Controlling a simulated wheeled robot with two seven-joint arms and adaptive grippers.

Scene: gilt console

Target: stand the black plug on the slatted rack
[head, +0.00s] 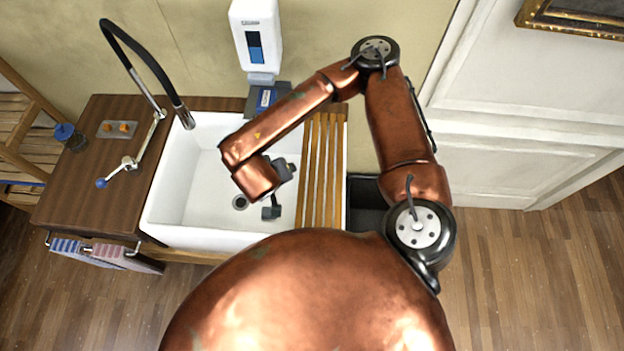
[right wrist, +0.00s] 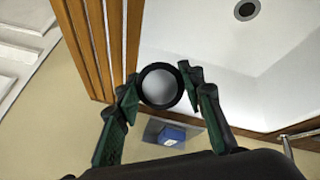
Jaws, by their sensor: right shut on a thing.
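The black plug (right wrist: 161,87), a round piece with a black rim and a grey face, sits between the fingertips of my right gripper (right wrist: 159,92), which is shut on it. In the head view my right gripper (head: 283,172) is over the white sink, left of the slatted rack; I cannot make out the plug there. The slatted rack (head: 325,170) is wooden and lies across the right part of the sink. It also shows at the upper left in the right wrist view (right wrist: 96,40). The plug appears apart from the rack. My left gripper is not in view.
The white sink basin (head: 200,195) has a drain (head: 240,202). A black spring tap (head: 150,65) rises at the left. A white dispenser (head: 256,40) hangs behind. A dark bin (head: 366,205) stands right of the rack. The rack's visible slats look clear.

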